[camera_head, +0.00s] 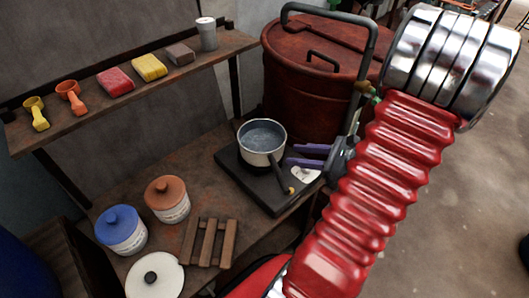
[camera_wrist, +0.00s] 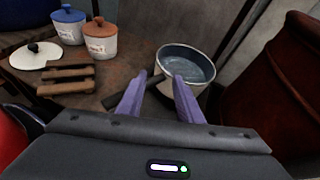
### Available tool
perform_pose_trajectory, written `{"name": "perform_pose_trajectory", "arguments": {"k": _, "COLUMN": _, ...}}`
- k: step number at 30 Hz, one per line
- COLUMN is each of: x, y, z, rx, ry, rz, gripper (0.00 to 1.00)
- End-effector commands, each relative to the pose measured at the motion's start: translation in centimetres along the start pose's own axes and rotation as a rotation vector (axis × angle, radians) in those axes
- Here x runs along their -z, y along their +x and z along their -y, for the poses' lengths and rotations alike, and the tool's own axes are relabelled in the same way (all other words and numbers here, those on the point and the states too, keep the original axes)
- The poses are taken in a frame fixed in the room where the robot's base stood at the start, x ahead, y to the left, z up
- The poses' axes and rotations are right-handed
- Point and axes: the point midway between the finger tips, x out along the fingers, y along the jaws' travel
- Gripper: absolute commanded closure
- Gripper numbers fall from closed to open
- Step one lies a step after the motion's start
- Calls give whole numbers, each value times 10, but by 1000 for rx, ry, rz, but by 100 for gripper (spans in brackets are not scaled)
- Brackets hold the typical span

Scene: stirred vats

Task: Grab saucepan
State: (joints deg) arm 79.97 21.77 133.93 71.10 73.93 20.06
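The saucepan (camera_head: 262,140) is a light metal pan with a greyish inside. It stands upright on a black hot plate (camera_head: 236,178), and its dark handle points toward the lower right in the head view. My gripper (camera_head: 292,156) has purple fingers and is just right of the pan, near the handle. In the wrist view the fingers of my gripper (camera_wrist: 159,76) are apart, with the saucepan (camera_wrist: 190,62) beyond the right finger. The handle is partly hidden there by the fingers. I see nothing held; whether a finger touches the handle I cannot tell.
A large red lidded vat (camera_head: 300,85) stands behind my gripper. On the table are a blue-lidded jar (camera_head: 121,232), an orange-lidded jar (camera_head: 167,200), a white lid (camera_head: 155,277) and a wooden rack (camera_head: 210,243). A shelf (camera_head: 60,128) above holds scoops, blocks and a grey canister.

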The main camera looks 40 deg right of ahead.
Motion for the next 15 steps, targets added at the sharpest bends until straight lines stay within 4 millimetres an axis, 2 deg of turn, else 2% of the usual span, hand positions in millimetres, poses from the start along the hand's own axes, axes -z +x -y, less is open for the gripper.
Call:
{"name": "perform_pose_trajectory", "arguments": {"k": 8, "x": 0, "y": 7, "z": -1, "rx": -3, "ry": -2, "rz": -1, "gripper": 67}}
{"name": "perform_pose_trajectory", "arguments": {"k": 15, "x": 0, "y": 36, "z": -1, "rx": -5, "ry": -1, "rz": -1, "gripper": 67}}
